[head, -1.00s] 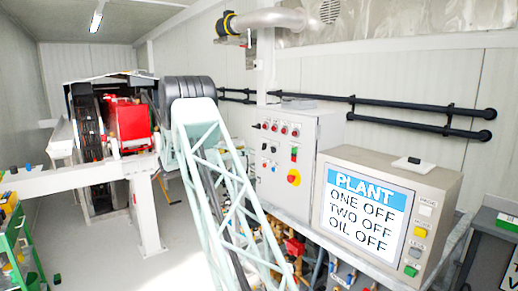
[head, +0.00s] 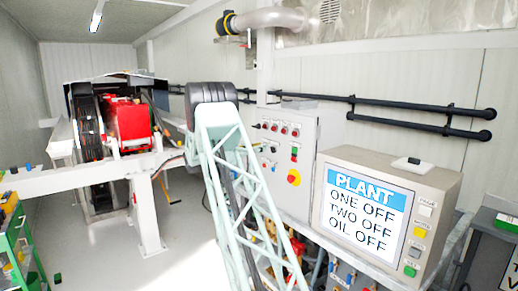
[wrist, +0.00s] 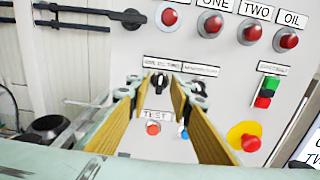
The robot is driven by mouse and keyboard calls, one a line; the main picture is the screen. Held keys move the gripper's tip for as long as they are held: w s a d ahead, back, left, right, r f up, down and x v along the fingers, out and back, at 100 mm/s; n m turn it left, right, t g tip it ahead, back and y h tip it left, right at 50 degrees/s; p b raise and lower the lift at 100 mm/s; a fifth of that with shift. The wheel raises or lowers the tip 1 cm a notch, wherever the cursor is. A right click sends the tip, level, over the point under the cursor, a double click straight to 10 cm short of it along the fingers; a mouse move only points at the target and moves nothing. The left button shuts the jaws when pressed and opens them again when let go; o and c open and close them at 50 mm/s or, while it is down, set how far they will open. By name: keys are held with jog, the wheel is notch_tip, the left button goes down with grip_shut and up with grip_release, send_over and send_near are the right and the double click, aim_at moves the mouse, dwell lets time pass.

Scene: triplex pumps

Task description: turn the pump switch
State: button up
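The grey control cabinet (head: 320,135) stands right of centre in the head view. Its front panel (wrist: 220,75) fills much of the wrist view. A black rotary knob (wrist: 158,81) sits mid-panel under a row of small labels, with another dark knob to its right, partly behind a finger. I cannot tell which is the pump switch. My gripper (wrist: 159,88) is open and empty in front of the panel, its yellow fingers either side of the first knob in the picture. Contact cannot be told. The gripper is not clear in the head view.
Red buttons labelled ONE, TWO and OIL (wrist: 290,40) line the panel top. A red TEST button (wrist: 153,128) and a red-on-yellow stop button (wrist: 245,137) sit lower. The plant screen (head: 365,212) reads ONE OFF, TWO OFF, OIL OFF. Pipes crowd below the cabinet.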

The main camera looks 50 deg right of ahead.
jog(key=shift+c, duration=0.9)
grip_shut()
jog(key=shift+m+b, duration=0.5)
jog(key=shift+b, duration=0.3)
jog(key=m+b, duration=0.7)
jog(key=b, duration=0.2)
jog(key=shift+s+m, duration=0.15)
jog(key=shift+m, duration=0.15)
jog(key=shift+o, duration=0.9)
grip_release()
